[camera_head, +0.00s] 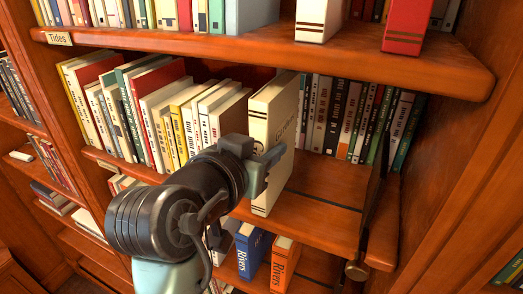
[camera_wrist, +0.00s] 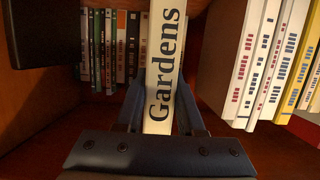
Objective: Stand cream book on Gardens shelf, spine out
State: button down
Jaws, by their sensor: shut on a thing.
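The cream book (camera_head: 273,120) is upright at the middle shelf (camera_head: 317,217), right of a row of leaning books. My gripper (camera_head: 268,163) is shut on it from the front. In the wrist view the cream book's spine (camera_wrist: 163,65), lettered "Gardens", lies between the two fingers (camera_wrist: 160,108) and faces the camera. The book appears to be partly inside the shelf opening. I cannot tell whether its lower edge touches the board. No Gardens shelf label is visible.
Leaning books (camera_head: 150,105) fill the shelf's left part; more books (camera_head: 345,115) stand at the back right. A dark upright plate (camera_head: 374,185) stands near the right end, with bare board before it. The upper shelf (camera_head: 250,47), labelled Tides, overhangs. Blue (camera_head: 253,250) and orange (camera_head: 284,262) Rivers books stand below.

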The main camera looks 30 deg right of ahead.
jog(key=shift+f, duration=0.15)
dwell(0.5)
jog(key=shift+c, duration=2.3)
grip_release()
jog(key=shift+f, duration=0.2)
jog(key=b+v, duration=0.5)
jog(key=v, duration=0.8)
jog(key=w+a+r+n+t+y+b, duration=0.3)
jog(key=w+r+n+t+b, duration=0.15)
jog(key=t, duration=0.45)
jog(key=s+a+r+n+t+y+b, duration=0.1)
jog(key=s+a+r+n+t+y, duration=0.1)
jog(key=t+y, duration=0.1)
jog(key=s+a+r+n+t+y+b, duration=0.1)
jog(key=s+a+r+n+t+y, duration=0.1)
jog(key=r+t, duration=0.1)
jog(key=s+a+r+n+t+y+b, duration=0.1)
jog(key=s+a+r+n+t+y, duration=0.1)
jog(key=r+t+y, duration=0.1)
jog(key=shift+s+a+y, duration=0.25)
jog(key=shift+a+y, duration=0.05)
jog(key=shift+a, duration=0.05)
